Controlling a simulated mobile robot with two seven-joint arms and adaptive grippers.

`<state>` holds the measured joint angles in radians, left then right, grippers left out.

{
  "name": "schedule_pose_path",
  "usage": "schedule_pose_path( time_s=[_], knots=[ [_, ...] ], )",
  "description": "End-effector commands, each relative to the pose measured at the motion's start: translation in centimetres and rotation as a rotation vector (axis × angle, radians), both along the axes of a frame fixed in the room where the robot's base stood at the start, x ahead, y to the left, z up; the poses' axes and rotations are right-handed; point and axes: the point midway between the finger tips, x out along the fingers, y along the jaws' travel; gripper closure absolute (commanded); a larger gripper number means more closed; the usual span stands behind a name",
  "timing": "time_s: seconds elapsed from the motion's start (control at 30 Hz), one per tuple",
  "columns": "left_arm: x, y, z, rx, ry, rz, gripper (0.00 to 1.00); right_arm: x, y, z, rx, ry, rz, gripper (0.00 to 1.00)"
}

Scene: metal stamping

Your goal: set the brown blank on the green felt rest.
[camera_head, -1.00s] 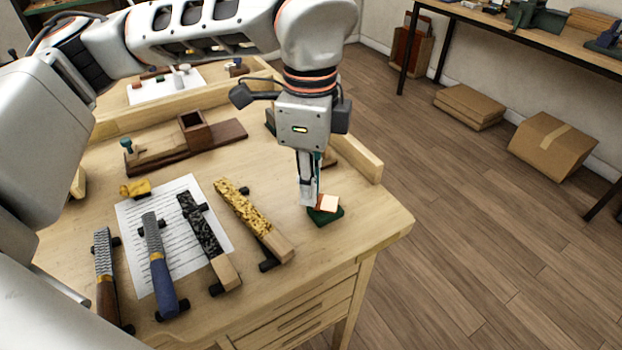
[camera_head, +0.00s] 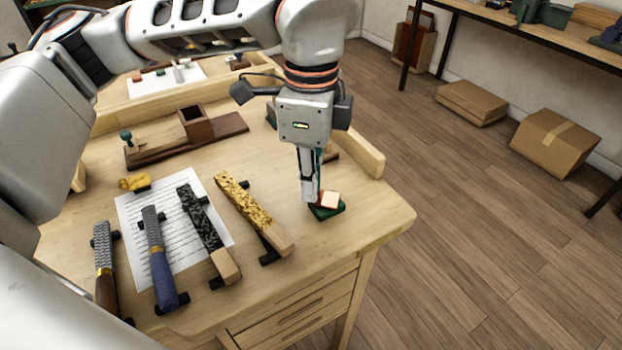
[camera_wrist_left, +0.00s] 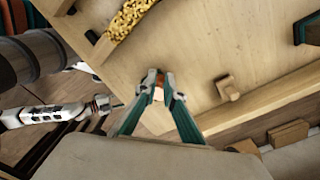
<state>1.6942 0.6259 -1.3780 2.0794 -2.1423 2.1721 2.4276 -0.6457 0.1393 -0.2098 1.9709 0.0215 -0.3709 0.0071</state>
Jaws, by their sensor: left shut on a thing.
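The brown blank (camera_head: 331,199) is a small block with a pale, pinkish top in the head view. My left gripper (camera_head: 311,195) points down and is shut on it. The green felt rest (camera_head: 328,212) is a dark green pad near the right front corner of the bench, directly under the blank and partly covered by it. I cannot tell whether the blank touches the felt. In the left wrist view the blank (camera_wrist_left: 158,93) shows between the fingertips (camera_wrist_left: 161,80), and the felt is not distinguishable.
Several files and tools, including a yellow-coated one (camera_head: 240,201), lie on black holders left of the gripper, some over a paper sheet (camera_head: 132,230). A wooden fixture (camera_head: 222,129) stands behind. A wooden edge strip (camera_head: 361,155) lies behind right. Bench in front is clear.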

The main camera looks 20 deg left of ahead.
Motion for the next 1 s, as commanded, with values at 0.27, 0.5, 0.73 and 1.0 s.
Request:
schedule_pose_path(
  time_s=[0.27,0.5,0.73,1.0],
  knots=[
    [0.0,0.0,-0.7,0.000,0.001,0.000,1.00,-0.2,0.0,-0.6,0.000,0.005,0.000,0.66],
    [0.0,0.0,-0.6,0.000,0.000,0.000,0.72,-0.2,0.0,-0.5,0.000,0.005,0.000,0.66],
    [0.0,0.0,-0.4,0.000,-0.001,0.000,0.72,-0.1,-0.1,-0.6,-0.005,0.005,0.002,0.66],
    [0.2,0.0,3.3,0.000,-0.005,0.002,0.72,-0.2,0.0,-0.5,-0.001,0.005,0.002,0.66]
  ],
)
